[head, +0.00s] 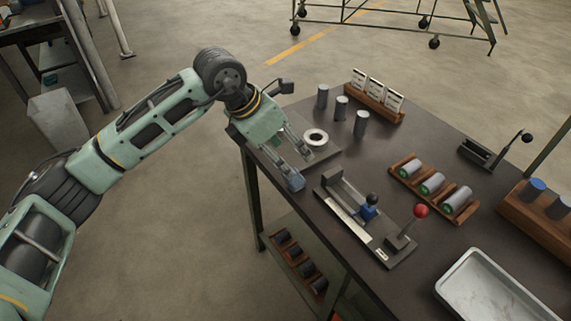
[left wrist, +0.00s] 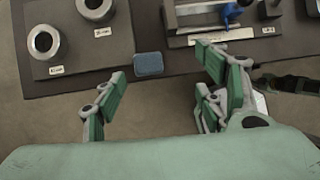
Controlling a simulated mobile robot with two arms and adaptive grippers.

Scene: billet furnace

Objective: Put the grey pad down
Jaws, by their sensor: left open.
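The small blue-grey pad (left wrist: 149,64) lies at the table's near edge in the left wrist view, between a dark ring tray and a slide fixture. It also shows in the head view (head: 295,183), just past my fingers. My left gripper (head: 294,161) is open, with its fingers spread. In the left wrist view the pad appears between the two fingertips of the left gripper (left wrist: 162,68), slightly beyond them, with no finger visibly closed on it. My right gripper is in neither view.
The ring tray (left wrist: 110,45) holds two metal rings. The slide fixture (head: 345,215) has a blue part and a red-knobbed lever (head: 420,211). Grey cylinders (head: 341,108) stand behind the rings. A wooden rack (head: 405,166) and pale tray (head: 475,262) stand farther right.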

